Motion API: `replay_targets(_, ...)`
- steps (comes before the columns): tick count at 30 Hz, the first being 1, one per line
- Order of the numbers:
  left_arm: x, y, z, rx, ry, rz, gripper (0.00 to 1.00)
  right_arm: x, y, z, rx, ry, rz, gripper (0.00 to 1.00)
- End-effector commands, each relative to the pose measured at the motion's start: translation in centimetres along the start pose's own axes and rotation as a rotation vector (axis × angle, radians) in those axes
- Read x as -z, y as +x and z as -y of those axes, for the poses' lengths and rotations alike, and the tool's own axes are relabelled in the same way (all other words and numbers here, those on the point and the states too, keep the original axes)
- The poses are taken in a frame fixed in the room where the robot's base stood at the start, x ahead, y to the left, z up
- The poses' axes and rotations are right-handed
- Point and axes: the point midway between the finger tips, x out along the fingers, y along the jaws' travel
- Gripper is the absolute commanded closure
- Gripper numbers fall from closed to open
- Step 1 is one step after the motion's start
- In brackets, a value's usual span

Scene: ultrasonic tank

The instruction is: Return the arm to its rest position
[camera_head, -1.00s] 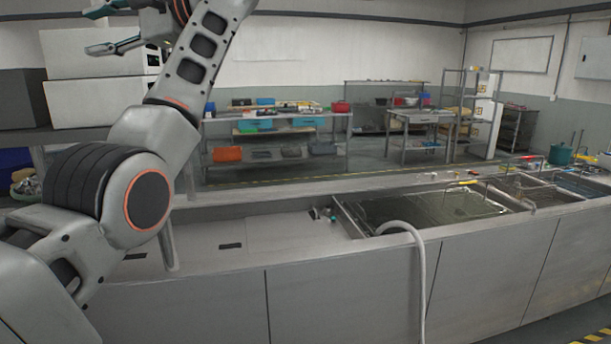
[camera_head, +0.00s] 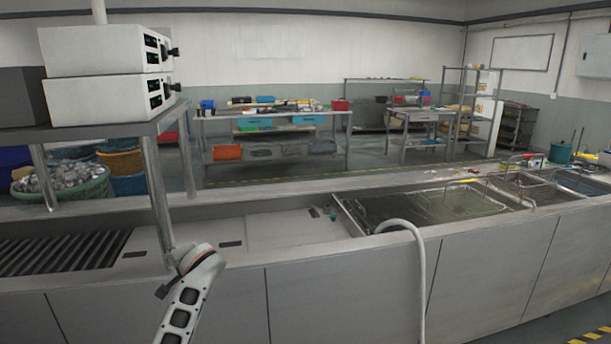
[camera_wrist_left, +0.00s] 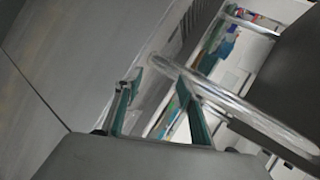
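In the head view one grey link of my left arm (camera_head: 190,295) shows low at the left, in front of the grey tank line. My right gripper is in neither view.
The grey tank line (camera_head: 350,270) spans the front, with a liquid-filled tank (camera_head: 440,207) and a pale hose (camera_head: 420,270). A shelf on posts (camera_head: 110,128) carrying white boxes (camera_head: 108,98) stands at the left, close to my arm.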

Motion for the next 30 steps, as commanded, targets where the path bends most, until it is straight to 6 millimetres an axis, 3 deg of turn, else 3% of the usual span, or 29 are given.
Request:
replay_targets(1,-1.4,0.8,-3.7,-0.028,-0.014,-0.026,0.60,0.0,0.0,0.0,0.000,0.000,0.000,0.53)
replay_targets(7,-5.5,1.0,-15.5,-0.134,-0.105,-0.151,0.60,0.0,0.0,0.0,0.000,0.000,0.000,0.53)
replay_targets(11,-8.6,-0.4,-22.3,-0.208,-0.175,-0.225,0.60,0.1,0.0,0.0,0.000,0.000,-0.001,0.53)
replay_targets(15,-12.3,-3.2,-28.9,-0.293,-0.260,-0.298,0.60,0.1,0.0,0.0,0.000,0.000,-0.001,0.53)
replay_targets(20,-16.6,-7.9,-35.1,-0.395,-0.370,-0.369,0.60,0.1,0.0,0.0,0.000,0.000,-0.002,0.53)
replay_targets(24,-20.4,-13.0,-39.1,-0.486,-0.478,-0.420,0.60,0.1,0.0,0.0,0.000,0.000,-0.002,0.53)
replay_targets(30,-24.3,-19.4,-42.0,-0.588,-0.618,-0.461,0.60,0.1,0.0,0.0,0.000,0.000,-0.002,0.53)
